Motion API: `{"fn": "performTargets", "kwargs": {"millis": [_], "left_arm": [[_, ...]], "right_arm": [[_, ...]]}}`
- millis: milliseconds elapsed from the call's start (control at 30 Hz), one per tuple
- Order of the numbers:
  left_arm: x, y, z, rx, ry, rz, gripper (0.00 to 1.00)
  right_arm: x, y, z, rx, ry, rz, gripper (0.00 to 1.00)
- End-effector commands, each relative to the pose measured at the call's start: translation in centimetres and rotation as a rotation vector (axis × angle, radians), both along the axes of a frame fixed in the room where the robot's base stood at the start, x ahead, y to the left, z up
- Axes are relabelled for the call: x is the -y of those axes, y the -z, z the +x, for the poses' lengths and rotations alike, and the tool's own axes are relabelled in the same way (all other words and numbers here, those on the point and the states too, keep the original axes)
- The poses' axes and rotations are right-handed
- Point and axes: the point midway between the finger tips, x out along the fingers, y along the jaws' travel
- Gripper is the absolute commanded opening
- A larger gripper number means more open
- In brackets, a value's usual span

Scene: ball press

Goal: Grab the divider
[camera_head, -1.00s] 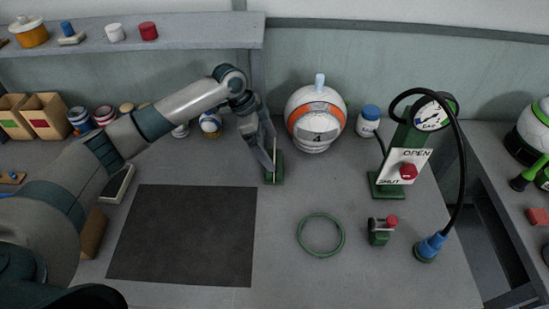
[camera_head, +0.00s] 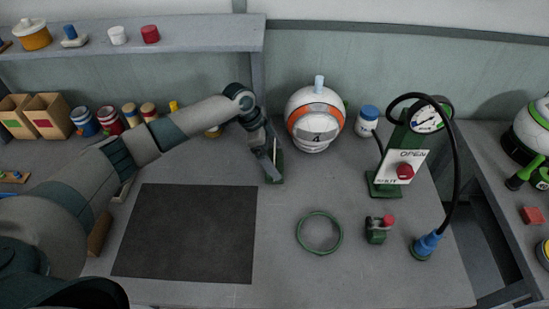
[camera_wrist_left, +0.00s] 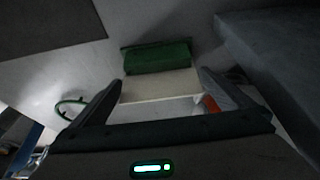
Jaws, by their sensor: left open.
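The divider looks like a thin pale plate (camera_wrist_left: 160,87) standing in a green base (camera_wrist_left: 157,57) in the left wrist view. In the head view the green base (camera_head: 279,164) stands just left of the white ball, and my gripper hides most of the plate. My left gripper (camera_head: 271,172) is open and comes down over the divider. In the left wrist view its two fingers (camera_wrist_left: 158,92) are spread apart at the plate's two sides; I cannot tell whether they touch it. My right gripper is not in view.
A white ball with an orange band (camera_head: 314,124) stands close right of the divider. A green ring (camera_head: 320,232), a small green device with a red knob (camera_head: 377,229) and a gauge stand with a black hose (camera_head: 404,150) are further right. A dark mat (camera_head: 185,233) lies bare at left.

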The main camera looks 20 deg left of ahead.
Motion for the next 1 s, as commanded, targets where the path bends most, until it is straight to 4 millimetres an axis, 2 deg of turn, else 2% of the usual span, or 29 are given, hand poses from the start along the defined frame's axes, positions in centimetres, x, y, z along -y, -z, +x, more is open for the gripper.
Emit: {"fn": "performTargets", "kwargs": {"millis": [267,333,400,433,800,1000], "left_arm": [[0.0,0.0,0.0,0.0,0.0,0.0,1.0],[0.0,0.0,0.0,0.0,0.0,0.0,0.88],[0.0,0.0,0.0,0.0,0.0,0.0,0.71],[0.0,0.0,0.0,0.0,0.0,0.0,0.67],[0.0,-0.2,0.0,0.0,0.0,0.0,0.67],[0.0,-1.6,0.1,0.002,0.0,0.0,0.67]], "right_arm": [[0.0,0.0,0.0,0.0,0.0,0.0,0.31],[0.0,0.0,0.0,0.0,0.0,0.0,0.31],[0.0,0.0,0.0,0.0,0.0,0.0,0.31],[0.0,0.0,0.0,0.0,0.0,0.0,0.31],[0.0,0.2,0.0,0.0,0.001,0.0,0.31],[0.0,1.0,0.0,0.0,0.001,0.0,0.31]]}}
